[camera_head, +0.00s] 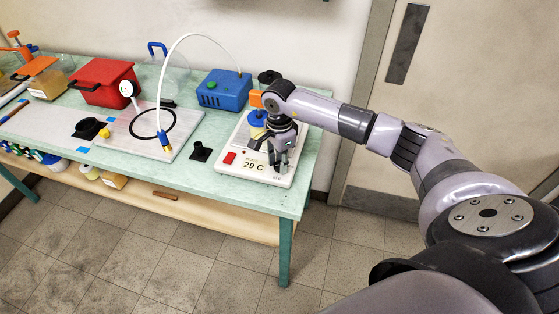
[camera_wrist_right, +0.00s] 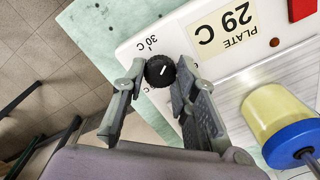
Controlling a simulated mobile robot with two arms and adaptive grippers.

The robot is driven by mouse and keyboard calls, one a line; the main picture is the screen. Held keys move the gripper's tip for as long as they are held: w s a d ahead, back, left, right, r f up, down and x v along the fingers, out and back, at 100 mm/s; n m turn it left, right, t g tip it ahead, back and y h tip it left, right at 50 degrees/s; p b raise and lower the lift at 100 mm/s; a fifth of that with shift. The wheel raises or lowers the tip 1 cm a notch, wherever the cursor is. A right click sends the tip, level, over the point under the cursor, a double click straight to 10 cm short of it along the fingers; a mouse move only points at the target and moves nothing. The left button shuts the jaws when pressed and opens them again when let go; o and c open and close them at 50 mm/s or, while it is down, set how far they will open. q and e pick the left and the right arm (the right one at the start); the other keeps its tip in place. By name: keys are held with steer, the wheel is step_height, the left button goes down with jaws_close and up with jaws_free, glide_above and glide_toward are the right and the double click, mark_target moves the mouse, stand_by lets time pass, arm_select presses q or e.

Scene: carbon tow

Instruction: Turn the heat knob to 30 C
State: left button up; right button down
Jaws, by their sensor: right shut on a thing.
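The white hot plate (camera_head: 270,177) stands at the right end of the green table, and its label (camera_head: 252,164) reads 29 C. In the right wrist view the label (camera_wrist_right: 226,28) reads "PLATE 29 C". The black heat knob (camera_wrist_right: 160,71) with a white pointer line sits at the plate's corner, near a printed "30 C" mark (camera_wrist_right: 152,42). My right gripper (camera_wrist_right: 158,78) is shut on the knob, a finger at either side. In the head view my right gripper (camera_head: 280,160) reaches down over the plate's front right and hides the knob. My left gripper is not in view.
A beaker with a blue lid (camera_wrist_right: 275,120) stands on the plate beside my gripper, and a red switch (camera_head: 230,158) is at its front left. A blue box (camera_head: 224,90) stands behind. A white hose (camera_head: 190,38) arches over the table's middle.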

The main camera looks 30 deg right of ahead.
steer(key=m+b, duration=0.1)
steer(key=m, duration=0.1)
steer(key=shift+f+m+b, duration=0.1)
steer(key=shift+m+b, duration=0.2)
steer(key=shift+m, duration=0.1)
steer(key=m+b, duration=0.1)
steer(key=m, duration=0.1)
steer(key=shift+m, duration=0.3)
steer(key=m+b, duration=0.2)
steer(key=m, duration=0.4)
steer(key=shift+m, duration=0.3)
steer(key=m+b, duration=0.1)
steer(key=m, duration=0.8)
steer(key=shift+w+m, duration=0.1)
steer(key=shift+m, duration=1.8)
